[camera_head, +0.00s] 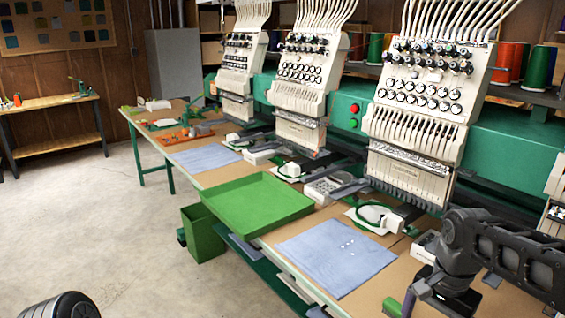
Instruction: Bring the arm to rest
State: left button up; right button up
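My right arm comes in from the right edge, dark grey and black, bent over the near right end of the long table (385,278). Its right gripper (432,298) points down low over the table, close to a small green object (392,307) at the bottom edge. The fingertips are dark and partly cut off or hidden, so I cannot tell whether they are open or shut, or whether they touch anything. A dark rounded part at the bottom left looks like part of my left arm; the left gripper is not in view.
A blue cloth (335,258) lies left of my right gripper, with a green tray (258,208) beyond it. Embroidery heads (420,100) stand close behind the table. A green bin (203,234) is by the table's front edge. Open concrete floor (90,225) lies left.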

jog(key=w+a+f+n+y, duration=0.1)
jog(key=a+f+n, duration=0.1)
jog(key=a+f, duration=0.6)
jog(key=w+a+f+n+y, duration=0.1)
jog(key=a+f+n+y, duration=0.3)
jog(key=f, duration=0.8)
jog(key=s+a+f+n, duration=0.1)
jog(key=s+a+f, duration=0.5)
jog(key=s+f, duration=0.2)
jog(key=s+a+f+n+h, duration=0.1)
jog(key=s+a+f, duration=0.5)
jog(key=s+f, duration=0.2)
jog(key=shift+f+n, duration=0.4)
jog(key=shift+f, duration=0.1)
